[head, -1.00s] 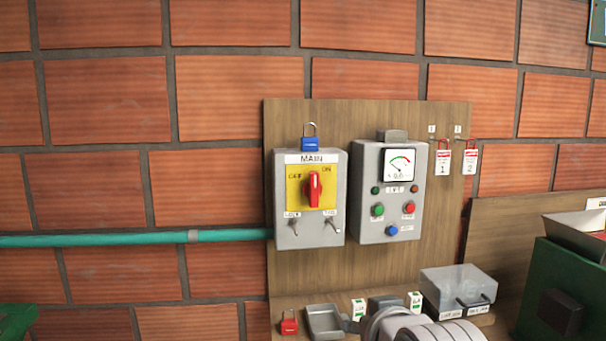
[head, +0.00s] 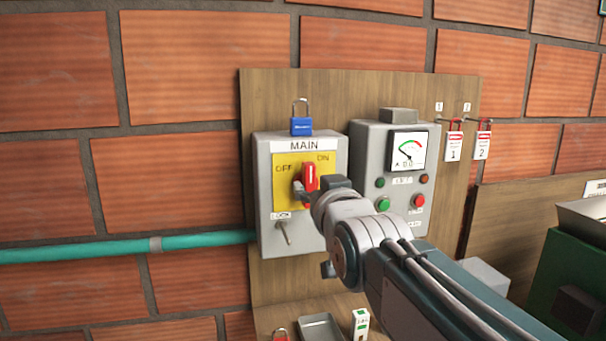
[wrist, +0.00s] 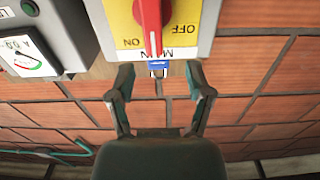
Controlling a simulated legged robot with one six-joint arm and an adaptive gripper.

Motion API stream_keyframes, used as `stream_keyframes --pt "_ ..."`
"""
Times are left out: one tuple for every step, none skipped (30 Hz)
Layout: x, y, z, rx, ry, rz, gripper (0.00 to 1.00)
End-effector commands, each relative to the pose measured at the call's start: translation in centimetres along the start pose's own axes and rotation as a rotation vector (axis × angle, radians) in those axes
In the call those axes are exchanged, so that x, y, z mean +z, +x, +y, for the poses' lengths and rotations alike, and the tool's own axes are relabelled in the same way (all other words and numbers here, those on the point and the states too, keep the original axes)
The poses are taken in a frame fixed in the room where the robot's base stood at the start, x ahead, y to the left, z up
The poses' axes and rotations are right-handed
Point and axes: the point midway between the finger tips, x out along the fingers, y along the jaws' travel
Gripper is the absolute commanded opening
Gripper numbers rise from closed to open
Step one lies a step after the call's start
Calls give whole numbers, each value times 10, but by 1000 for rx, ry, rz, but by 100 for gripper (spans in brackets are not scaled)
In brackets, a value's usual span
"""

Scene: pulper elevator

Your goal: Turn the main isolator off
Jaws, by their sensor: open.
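The main isolator (head: 265,215) is a grey box labelled MAIN on the wooden board, with a yellow plate and a red rotary handle (head: 310,175). The handle stands nearly upright, between the printed OFF at left and ON at right. My gripper (head: 319,187) is open in front of the handle and hides its lower part. In the wrist view, which is upside down, the handle (wrist: 150,18) shows just beyond and between my open fingertips (wrist: 160,73). I cannot tell whether a finger touches it. The gripper holds nothing.
A grey meter box (head: 365,155) with buttons is close at right. Red tags (head: 454,141) hang farther right. A teal pipe (head: 195,242) enters from the left.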

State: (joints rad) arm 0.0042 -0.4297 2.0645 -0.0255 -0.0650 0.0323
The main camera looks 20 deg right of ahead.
Motion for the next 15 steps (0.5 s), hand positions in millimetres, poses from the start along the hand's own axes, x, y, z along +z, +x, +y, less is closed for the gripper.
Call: stream_keyframes --pt "1 9 0 0 0 -3 66" --pt "1 14 0 0 0 -3 66" --pt "2 21 0 0 0 -4 66" --pt "1 26 0 0 0 -4 66" --pt "1 30 1 0 0 -3 66" --pt "1 37 1 0 0 -4 66" --pt "1 42 1 0 0 -3 66" --pt "1 46 1 0 0 -3 66" --pt "1 52 1 0 0 -2 66" --pt "1 56 1 0 0 -2 66" --pt "1 59 1 0 0 -2 66" --pt "1 63 2 0 0 -2 66" --pt "1 66 2 0 0 -2 66" --pt "0 68 2 0 0 -2 66" --pt "0 70 2 0 0 -1 66"
